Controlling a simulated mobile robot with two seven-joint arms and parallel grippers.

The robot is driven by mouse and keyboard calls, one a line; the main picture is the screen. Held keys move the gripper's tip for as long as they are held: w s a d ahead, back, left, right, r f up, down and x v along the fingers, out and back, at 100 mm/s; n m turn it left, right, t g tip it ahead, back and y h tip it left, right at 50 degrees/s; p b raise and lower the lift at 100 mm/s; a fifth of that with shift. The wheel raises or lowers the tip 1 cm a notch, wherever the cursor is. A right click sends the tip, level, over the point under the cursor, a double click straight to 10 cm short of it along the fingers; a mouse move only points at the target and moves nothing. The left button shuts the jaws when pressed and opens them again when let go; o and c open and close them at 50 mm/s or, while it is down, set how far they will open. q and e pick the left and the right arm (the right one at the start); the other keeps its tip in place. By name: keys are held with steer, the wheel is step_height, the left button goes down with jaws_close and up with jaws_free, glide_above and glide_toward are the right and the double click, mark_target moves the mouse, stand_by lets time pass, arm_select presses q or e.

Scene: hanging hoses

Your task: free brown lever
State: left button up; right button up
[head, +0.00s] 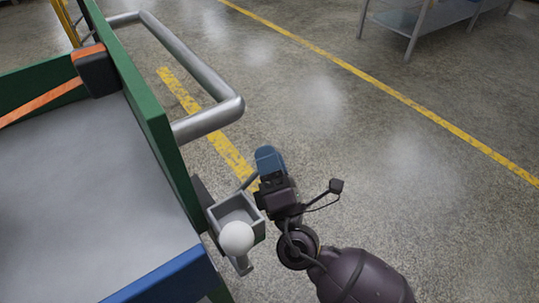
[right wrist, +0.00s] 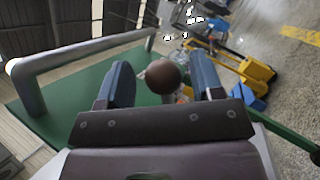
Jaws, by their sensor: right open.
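The brown lever's round knob (right wrist: 163,77) shows in the right wrist view, between the two blue fingers of my right gripper, with gaps on both sides. My right gripper (head: 270,158) is open, just right of a grey open-topped bracket (head: 226,213) on the cart's side. A white ball knob (head: 237,237) stands at the near end of that bracket. My left gripper is not in view.
The cart has a grey bed (head: 80,190), a green side wall (head: 150,110) and a metal push handle (head: 195,65) close beyond the gripper. Open concrete floor (head: 400,170) lies to the right. A yellow pallet jack (right wrist: 245,70) stands in the background.

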steer(key=v, duration=1)
steer(key=shift+s+d, duration=0.1)
steer(key=shift+s, duration=0.1)
